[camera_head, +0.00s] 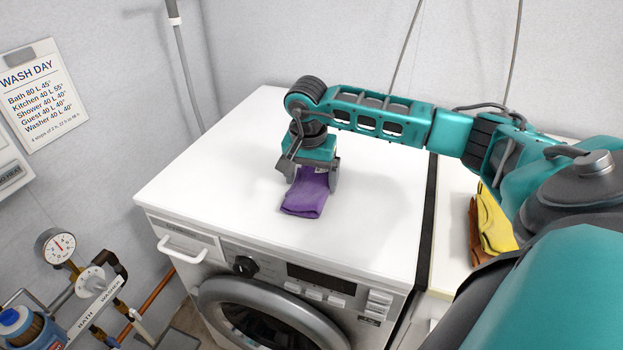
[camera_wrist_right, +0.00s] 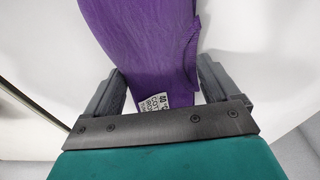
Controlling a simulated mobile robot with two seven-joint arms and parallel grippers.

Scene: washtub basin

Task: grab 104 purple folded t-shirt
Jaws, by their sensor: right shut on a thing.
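The purple folded t-shirt (camera_head: 306,196) lies on the white top of the washing machine (camera_head: 372,215). My right gripper (camera_head: 313,184) points down over its far end and is shut on it, with a finger on each side. In the right wrist view the purple t-shirt (camera_wrist_right: 150,50) fills the space between the two dark fingers of my right gripper (camera_wrist_right: 165,92). A white printed label (camera_wrist_right: 154,101) on the shirt shows near the palm. Whether the shirt is lifted off the top cannot be told. My left gripper is not in view.
Yellow cloth (camera_head: 495,222) and brown cloth (camera_head: 474,232) lie on a white surface at the right, beyond a dark gap. A gauge (camera_head: 58,246), pipes and a bottle (camera_head: 22,328) stand at lower left. The machine top around the shirt is clear.

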